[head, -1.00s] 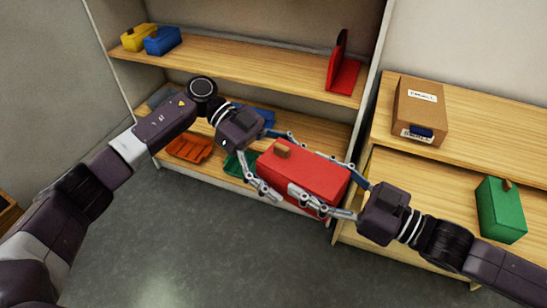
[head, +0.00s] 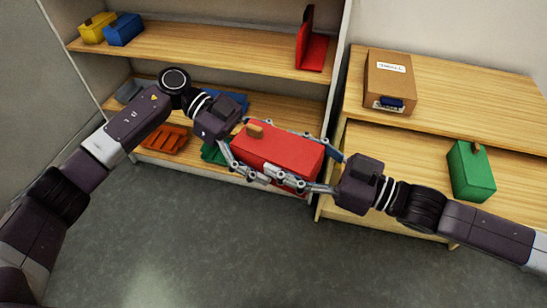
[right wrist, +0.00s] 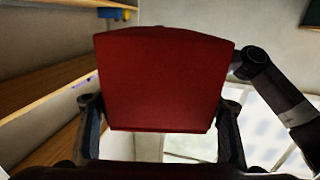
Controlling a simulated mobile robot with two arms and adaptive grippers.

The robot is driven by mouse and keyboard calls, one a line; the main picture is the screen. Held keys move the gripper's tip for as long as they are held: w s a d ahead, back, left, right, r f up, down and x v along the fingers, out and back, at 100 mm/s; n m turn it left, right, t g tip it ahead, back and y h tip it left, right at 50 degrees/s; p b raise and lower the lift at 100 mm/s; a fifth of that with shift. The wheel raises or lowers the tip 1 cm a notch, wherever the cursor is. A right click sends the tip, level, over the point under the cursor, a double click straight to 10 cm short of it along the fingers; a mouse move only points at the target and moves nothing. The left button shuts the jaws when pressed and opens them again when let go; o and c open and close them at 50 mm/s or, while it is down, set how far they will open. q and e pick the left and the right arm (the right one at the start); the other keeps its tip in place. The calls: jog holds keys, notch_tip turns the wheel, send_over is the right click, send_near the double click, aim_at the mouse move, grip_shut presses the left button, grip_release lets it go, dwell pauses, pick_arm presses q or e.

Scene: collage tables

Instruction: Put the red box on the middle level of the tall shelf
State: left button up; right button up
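The red box (head: 276,152), with a small tan handle on top, is held in the air between my two grippers in the head view. My left gripper (head: 243,155) is around its left end and my right gripper (head: 310,172) around its right end. In the right wrist view the red box (right wrist: 165,80) fills the space between the right fingers, one on each side. The tall shelf (head: 195,43) stands behind the box at the left. Its middle board carries a yellow box (head: 97,28), a blue box (head: 124,30) and a red bookend-like piece (head: 312,45).
The lower board holds an orange tray (head: 164,138) and blue and green items, partly hidden by my left arm. A lower two-level wooden shelf (head: 455,85) at the right bears a cardboard box (head: 389,82) and a green box (head: 471,171). The middle board's centre is free.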

jog(key=o, duration=0.5)
